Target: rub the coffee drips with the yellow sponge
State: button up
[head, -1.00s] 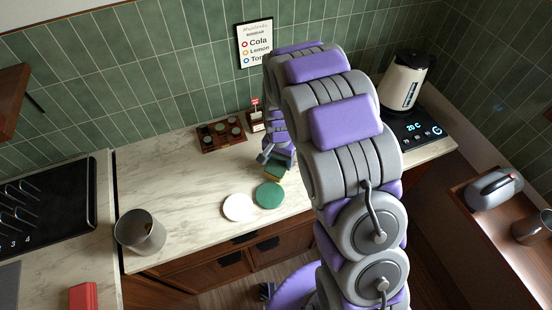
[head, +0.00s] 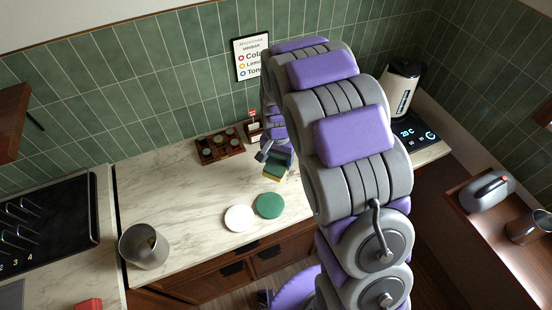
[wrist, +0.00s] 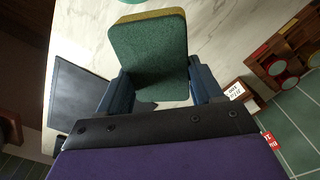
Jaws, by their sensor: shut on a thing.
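My gripper (head: 268,158) is shut on the yellow sponge (head: 275,173), which has a green scouring side. In the wrist view the sponge (wrist: 148,50) fills the space between the two blue fingers (wrist: 155,88), its green face toward the camera and a thin yellow edge at the top. The gripper is over the marble counter (head: 190,205), behind the green disc. Whether the sponge touches the counter is unclear. I cannot make out any coffee drips; my arm hides part of the counter.
A white disc (head: 239,218) and a green disc (head: 269,205) lie near the counter's front edge. A wooden rack (head: 219,147) stands left of the gripper. A metal canister (head: 144,247) is at the front left, a kettle (head: 401,88) at the back right.

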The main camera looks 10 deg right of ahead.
dwell(0.4)
jog(key=shift+w+d+f+h, duration=0.3)
jog(key=shift+w+d+h, duration=0.2)
jog(key=shift+h, duration=0.4)
